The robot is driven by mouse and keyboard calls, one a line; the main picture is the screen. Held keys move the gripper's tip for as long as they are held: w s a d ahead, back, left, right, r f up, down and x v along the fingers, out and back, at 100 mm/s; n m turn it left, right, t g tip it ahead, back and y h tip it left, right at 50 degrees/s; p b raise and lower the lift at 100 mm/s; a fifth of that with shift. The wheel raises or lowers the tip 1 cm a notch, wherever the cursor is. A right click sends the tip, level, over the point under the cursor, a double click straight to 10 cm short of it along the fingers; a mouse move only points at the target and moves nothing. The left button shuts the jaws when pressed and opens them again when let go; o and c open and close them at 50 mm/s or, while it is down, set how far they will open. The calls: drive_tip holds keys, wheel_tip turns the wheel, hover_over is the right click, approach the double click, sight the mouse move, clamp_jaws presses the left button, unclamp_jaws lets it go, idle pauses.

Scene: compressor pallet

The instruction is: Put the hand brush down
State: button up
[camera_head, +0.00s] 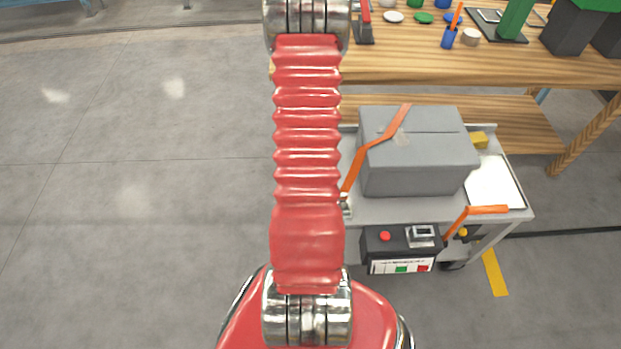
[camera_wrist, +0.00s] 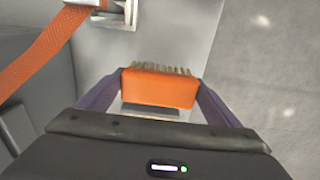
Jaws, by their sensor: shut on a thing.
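In the wrist view the hand brush (camera_wrist: 158,88) has an orange body with a row of brownish bristles along its far edge. My gripper (camera_wrist: 160,80) is shut on it, with one dark finger against each side. A grey metal surface lies beyond and below the brush; I cannot tell whether the brush touches it. In the head view my red arm covers the middle, and neither the brush nor my gripper shows there.
A grey cart (camera_head: 395,210) carries a grey box (camera_head: 415,165) with an orange strap (camera_head: 365,165). A control panel (camera_head: 402,245) with a red button is on its front. A wooden workbench (camera_head: 450,65) with several small items stands behind. Floor at left is clear.

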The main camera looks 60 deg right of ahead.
drive_tip(key=shift+f, duration=1.85)
drive_tip(key=o, duration=1.1)
drive_tip(key=shift+f, duration=0.1)
drive_tip(key=shift+r, duration=6.1)
